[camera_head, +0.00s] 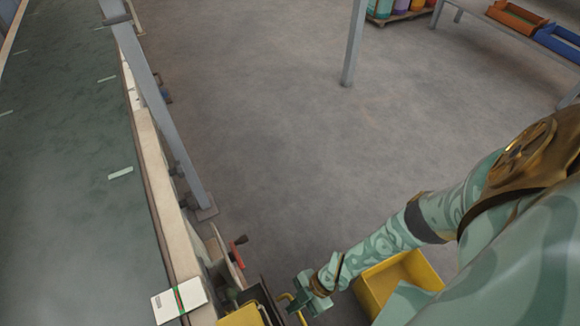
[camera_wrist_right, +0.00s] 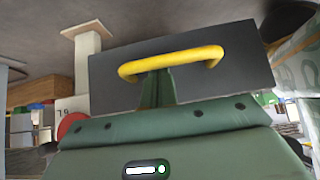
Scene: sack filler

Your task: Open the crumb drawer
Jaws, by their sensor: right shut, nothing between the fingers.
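The crumb drawer shows in the right wrist view as a dark grey front panel (camera_wrist_right: 240,62) with a yellow bar handle (camera_wrist_right: 190,59). My right gripper (camera_wrist_right: 157,88) is shut, its green fingers together and empty, with their tips at the handle's bar. I cannot tell whether they touch it or reach behind it. In the head view my right gripper (camera_head: 299,290) is low in the middle, beside the yellow handle (camera_head: 287,298). The panel is mostly hidden there, and how far the drawer stands out is unclear. My left gripper is out of view.
A yellow bin (camera_head: 412,272) stands right of my right forearm. A red-handled crank (camera_head: 239,241) sticks out just beyond the gripper. The conveyor (camera_head: 75,170) runs along the left, with a white packet (camera_head: 180,300) at its edge. Open floor (camera_head: 280,130) lies beyond.

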